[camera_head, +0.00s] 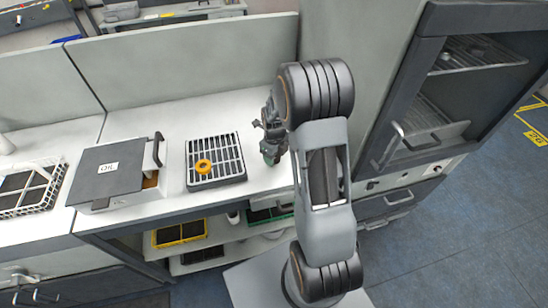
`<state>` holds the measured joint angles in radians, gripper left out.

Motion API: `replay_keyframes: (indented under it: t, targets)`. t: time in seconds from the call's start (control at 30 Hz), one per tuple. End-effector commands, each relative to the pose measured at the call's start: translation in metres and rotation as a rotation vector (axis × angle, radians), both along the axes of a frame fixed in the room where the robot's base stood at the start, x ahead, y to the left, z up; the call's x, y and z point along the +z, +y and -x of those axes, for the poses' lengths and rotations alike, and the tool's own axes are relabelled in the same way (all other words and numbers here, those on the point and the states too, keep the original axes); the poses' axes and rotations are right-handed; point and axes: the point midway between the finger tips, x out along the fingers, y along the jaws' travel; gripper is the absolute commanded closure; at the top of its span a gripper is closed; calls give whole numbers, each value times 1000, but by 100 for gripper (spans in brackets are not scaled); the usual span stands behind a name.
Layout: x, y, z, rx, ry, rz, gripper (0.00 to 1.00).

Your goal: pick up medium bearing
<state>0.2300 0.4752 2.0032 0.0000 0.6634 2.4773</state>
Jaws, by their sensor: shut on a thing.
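An orange ring (203,166), which may be a bearing, lies on a black slotted rack in a light frame (229,154) on the white counter. I cannot tell its size class. My gripper (270,157) points down over the counter, to the right of the rack and apart from the orange ring. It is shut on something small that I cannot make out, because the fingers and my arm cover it. No other bearing can be clearly seen.
A grey box marked OIL (112,169) with a black handle stands left of the rack. A white basket (30,190) is at far left. A shelf below holds a yellow-edged tray (180,233) and a green one. A dark-framed glass cabinet (440,100) stands at right.

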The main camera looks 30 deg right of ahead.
Motion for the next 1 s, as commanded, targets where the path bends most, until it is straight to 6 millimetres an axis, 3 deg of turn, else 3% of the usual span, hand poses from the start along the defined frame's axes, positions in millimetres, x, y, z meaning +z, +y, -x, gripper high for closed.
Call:
replay_keyframes:
  t: [0.2, 0.57, 0.77, 1.0]
  targets:
    - [0, 0, 0, 0, 0, 0, 73]
    - [6, 0, -1, 0, -2, 0, 73]
    - [31, 0, -1, 0, -6, 2, 73]
    - [80, 35, 22, 4, -8, 2, 73]
